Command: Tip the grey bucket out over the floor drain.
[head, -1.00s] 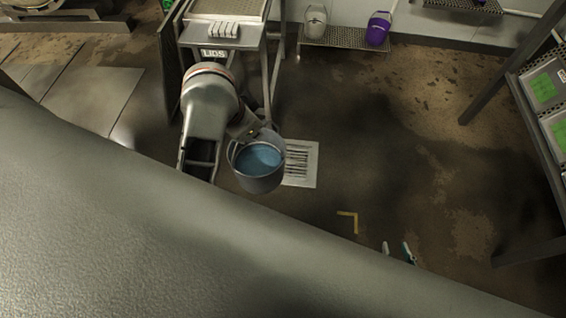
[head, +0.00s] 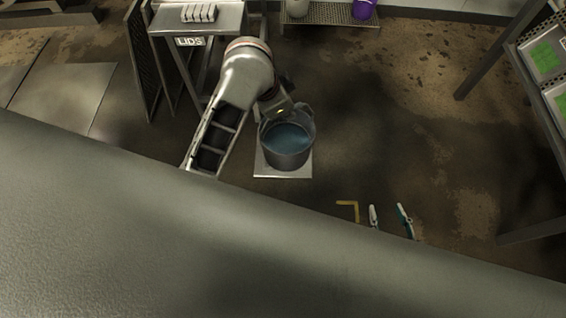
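The grey bucket (head: 288,151) is upright, with blue liquid inside. In the head view it overlaps the pale floor drain (head: 264,168), hiding its slots; only the drain's side and front edges show. I cannot tell exactly how high above the floor the bucket hangs. My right gripper (head: 284,112) is at the far upper side of the bucket and appears shut on it; the fingertips are partly hidden, so the exact grip on rim or handle is unclear. My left gripper is not in view.
The LIDS stand (head: 190,42) is behind my arm at upper left. A rack (head: 528,95) with green-marked trays is at right. A purple bucket (head: 363,8) stands at the back.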

